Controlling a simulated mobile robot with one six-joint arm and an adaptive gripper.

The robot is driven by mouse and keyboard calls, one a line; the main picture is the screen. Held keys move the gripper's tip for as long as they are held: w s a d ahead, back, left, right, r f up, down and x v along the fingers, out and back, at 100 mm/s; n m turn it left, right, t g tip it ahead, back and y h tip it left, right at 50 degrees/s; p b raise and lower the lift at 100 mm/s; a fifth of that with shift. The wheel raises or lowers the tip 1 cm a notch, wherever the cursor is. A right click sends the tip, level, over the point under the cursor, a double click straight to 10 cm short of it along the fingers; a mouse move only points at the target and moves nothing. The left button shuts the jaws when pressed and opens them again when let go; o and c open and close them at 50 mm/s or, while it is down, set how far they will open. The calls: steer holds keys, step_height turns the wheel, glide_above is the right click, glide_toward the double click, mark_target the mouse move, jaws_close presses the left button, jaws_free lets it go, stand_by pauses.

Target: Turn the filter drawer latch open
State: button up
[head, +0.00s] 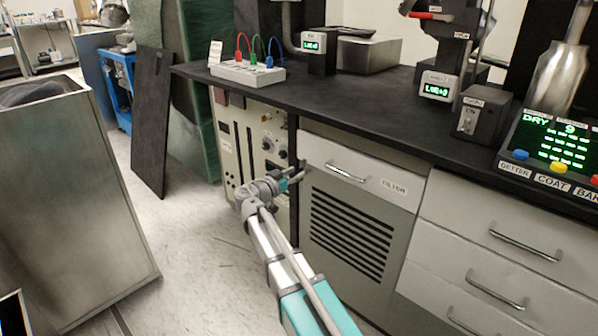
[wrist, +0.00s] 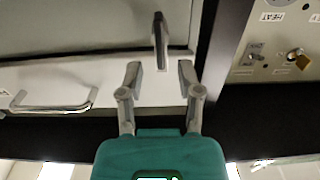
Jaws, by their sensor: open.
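The filter drawer (head: 350,172) is a pale front with a bar handle and a FILTER label, under the black worktop. Its handle (wrist: 50,103) shows at the left of the wrist view. The latch is a dark grey metal bar (wrist: 160,40), upright in the wrist view, near the drawer front's side edge; in the head view it is small and partly hidden by my gripper. My gripper (wrist: 160,74) is open and empty. Its two fingertips stand on either side of the latch's lower end in the picture. I cannot tell whether either finger touches it.
A beige panel with knobs (head: 268,143) is close left of the drawer; its switch and brass padlock (wrist: 299,58) show in the wrist view. The louvred vent (head: 350,232) lies below. The worktop edge overhangs. A metal bin (head: 70,200) stands left, with open floor between.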

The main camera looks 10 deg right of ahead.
mark_target(304, 170)
steer(key=shift+x, duration=1.35)
jaws_close()
steer(key=shift+a, duration=0.1)
